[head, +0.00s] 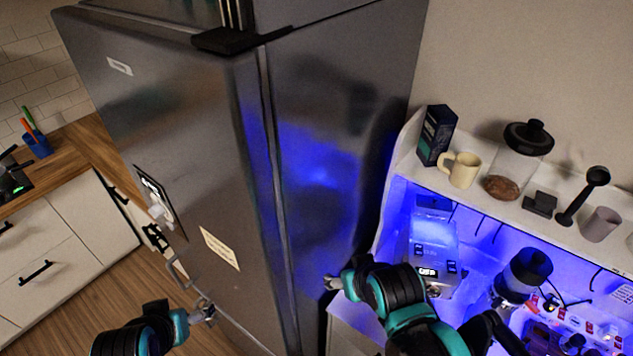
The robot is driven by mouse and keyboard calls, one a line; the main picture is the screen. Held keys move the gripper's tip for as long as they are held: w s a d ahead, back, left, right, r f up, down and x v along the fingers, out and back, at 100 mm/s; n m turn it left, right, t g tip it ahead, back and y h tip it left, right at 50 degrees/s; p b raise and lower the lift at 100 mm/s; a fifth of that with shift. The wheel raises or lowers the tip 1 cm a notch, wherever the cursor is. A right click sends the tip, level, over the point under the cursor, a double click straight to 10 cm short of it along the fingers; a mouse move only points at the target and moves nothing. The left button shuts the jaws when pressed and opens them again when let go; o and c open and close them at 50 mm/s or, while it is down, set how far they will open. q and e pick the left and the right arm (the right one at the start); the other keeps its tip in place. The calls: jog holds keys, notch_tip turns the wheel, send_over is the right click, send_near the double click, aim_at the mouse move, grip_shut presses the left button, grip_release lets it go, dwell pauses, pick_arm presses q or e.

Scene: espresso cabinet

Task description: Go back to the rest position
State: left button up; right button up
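My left gripper (206,311) is at the bottom, left of centre, in front of the lower part of the grey fridge (190,120). Its fingers are small and dark here, and I cannot tell whether they are open or shut. My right gripper (332,283) points left beside the fridge's right side, near the left end of the espresso cabinet (388,215). Its fingers are also too small to read. I see no object carried by either gripper. My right arm hides part of the cabinet's lower left.
The cabinet's top shelf holds a dark box (436,135), a cream mug (463,169), a glass jar (515,160), a black scoop (583,195) and a grey cup (601,223). Machines stand in the blue-lit space below. A wooden counter (75,150) is at left, with open floor before it.

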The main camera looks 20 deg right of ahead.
notch_tip(320, 180, down, 33)
jog(key=b, duration=3.2)
jog(key=shift+f+b, duration=0.2)
jog(key=shift+b, duration=0.1)
